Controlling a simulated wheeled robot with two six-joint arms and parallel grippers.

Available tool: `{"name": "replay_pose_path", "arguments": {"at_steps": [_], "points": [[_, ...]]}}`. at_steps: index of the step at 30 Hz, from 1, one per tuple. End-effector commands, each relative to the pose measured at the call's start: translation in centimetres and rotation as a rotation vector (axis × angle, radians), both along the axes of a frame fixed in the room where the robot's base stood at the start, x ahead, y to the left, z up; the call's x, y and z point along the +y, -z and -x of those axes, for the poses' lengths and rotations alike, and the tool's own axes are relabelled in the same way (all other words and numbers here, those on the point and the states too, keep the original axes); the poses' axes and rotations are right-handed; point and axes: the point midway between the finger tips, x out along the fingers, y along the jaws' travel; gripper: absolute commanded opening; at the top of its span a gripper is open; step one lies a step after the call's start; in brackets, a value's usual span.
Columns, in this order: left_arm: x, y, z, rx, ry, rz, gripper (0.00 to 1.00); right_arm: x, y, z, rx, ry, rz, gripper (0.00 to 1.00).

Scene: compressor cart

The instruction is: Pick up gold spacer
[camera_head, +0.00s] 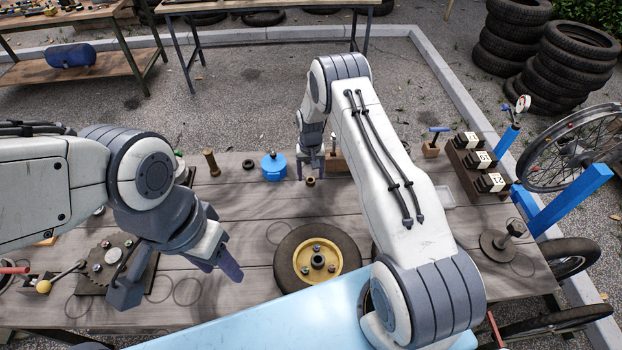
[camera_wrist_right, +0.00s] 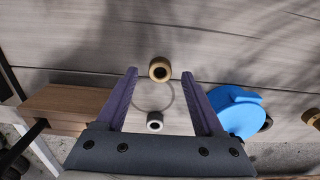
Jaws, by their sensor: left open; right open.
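The gold spacer is a short brass-coloured ring (camera_wrist_right: 160,69) on the grey plank table, standing in the right wrist view just ahead of and between my right fingertips. In the head view it is the small brown-gold ring (camera_head: 310,182) below my right gripper (camera_head: 310,170). My right gripper, also in the wrist view (camera_wrist_right: 164,80), is open and empty, pointing down over the table. A small silver ring (camera_wrist_right: 155,122) shows between its fingers, closer to the palm. My left gripper (camera_head: 180,277) is open and empty over the table's left front.
A blue can (camera_head: 274,166) and a wooden block (camera_head: 337,161) flank the right gripper. A tyre with yellow hub (camera_head: 317,261) lies in front. A toothed disc plate (camera_head: 112,255) is near the left gripper. Labelled block rack (camera_head: 470,165) stands right.

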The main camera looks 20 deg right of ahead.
Motion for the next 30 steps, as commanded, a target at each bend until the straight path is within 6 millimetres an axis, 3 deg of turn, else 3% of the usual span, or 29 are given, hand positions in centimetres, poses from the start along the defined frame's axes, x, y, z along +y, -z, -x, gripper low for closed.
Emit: {"name": "replay_pose_path", "arguments": {"at_steps": [6, 12, 13, 18, 30], "points": [[0.0, -0.7, 0.0, 0.000, 0.000, 0.000, 0.50, 0.0, 1.9, 0.0, -0.001, 0.000, 0.000, 0.70], [0.0, -0.6, 0.0, 0.000, 0.000, 0.000, 0.50, 0.0, 2.0, -0.1, -0.001, 0.000, 0.000, 0.70], [0.0, -0.6, 0.0, 0.000, 0.000, 0.000, 0.50, 0.0, 2.0, -0.1, -0.001, 0.000, 0.000, 0.66], [0.0, -0.6, 0.0, 0.000, 0.000, 0.000, 0.50, 0.0, 2.0, 0.0, -0.001, 0.000, 0.000, 0.01], [0.0, -0.4, 0.0, 0.000, 0.000, 0.000, 0.50, 0.0, 1.6, -0.1, -0.003, 0.000, 0.000, 0.00]]}}
